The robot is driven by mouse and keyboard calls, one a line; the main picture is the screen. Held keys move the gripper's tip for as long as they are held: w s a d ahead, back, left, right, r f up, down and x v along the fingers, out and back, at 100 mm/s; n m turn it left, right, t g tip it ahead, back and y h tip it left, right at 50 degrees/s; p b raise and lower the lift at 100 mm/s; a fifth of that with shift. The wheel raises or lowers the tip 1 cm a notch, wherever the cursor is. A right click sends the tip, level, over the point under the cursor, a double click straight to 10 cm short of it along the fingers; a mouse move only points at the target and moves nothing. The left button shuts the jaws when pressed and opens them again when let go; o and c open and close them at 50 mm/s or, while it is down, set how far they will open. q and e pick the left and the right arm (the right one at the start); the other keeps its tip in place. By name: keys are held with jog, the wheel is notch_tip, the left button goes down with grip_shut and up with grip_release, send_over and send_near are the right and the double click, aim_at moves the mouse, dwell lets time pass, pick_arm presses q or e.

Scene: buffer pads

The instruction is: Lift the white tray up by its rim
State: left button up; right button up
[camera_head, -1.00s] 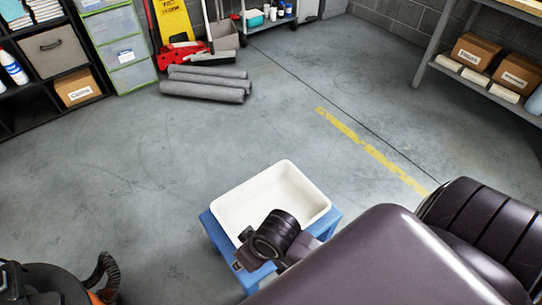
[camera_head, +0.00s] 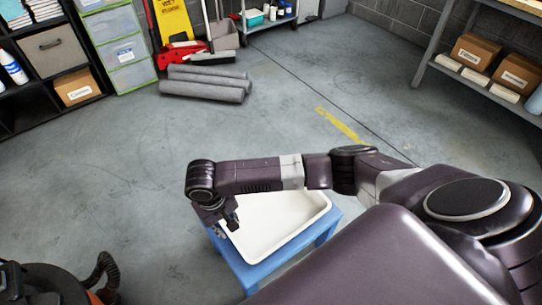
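The white tray (camera_head: 275,228) is a shallow rectangular pan resting on a blue stool (camera_head: 255,274). Its inside looks empty, and my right arm covers much of its far side. My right gripper (camera_head: 229,218) is dark and points down at the tray's left rim. I cannot tell whether it touches the rim or whether its fingers are open. My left gripper is not in view.
An orange and black machine with a hose (camera_head: 100,280) stands at the lower left. Grey rolls (camera_head: 205,84) lie on the floor at the back. Shelves line the left and right edges. The floor around the stool is mostly clear.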

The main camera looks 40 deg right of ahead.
jog(key=shift+d+f+b, duration=0.15)
jog(key=shift+f+b, duration=0.25)
jog(key=shift+f, duration=1.1)
notch_tip(320, 180, down, 4)
jog(key=shift+w+d+r+b, duration=0.1)
jog(key=shift+w+r+b, duration=0.05)
jog(key=shift+b, duration=0.95)
jog(key=shift+f, duration=0.4)
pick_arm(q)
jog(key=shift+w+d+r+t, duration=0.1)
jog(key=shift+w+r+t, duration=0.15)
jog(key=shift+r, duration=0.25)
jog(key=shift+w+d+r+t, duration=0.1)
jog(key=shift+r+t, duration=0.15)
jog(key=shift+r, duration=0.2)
pick_arm(e)
jog(key=shift+r, duration=0.1)
jog(key=shift+c, duration=0.4)
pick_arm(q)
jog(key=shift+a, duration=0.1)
pick_arm(e)
grip_shut()
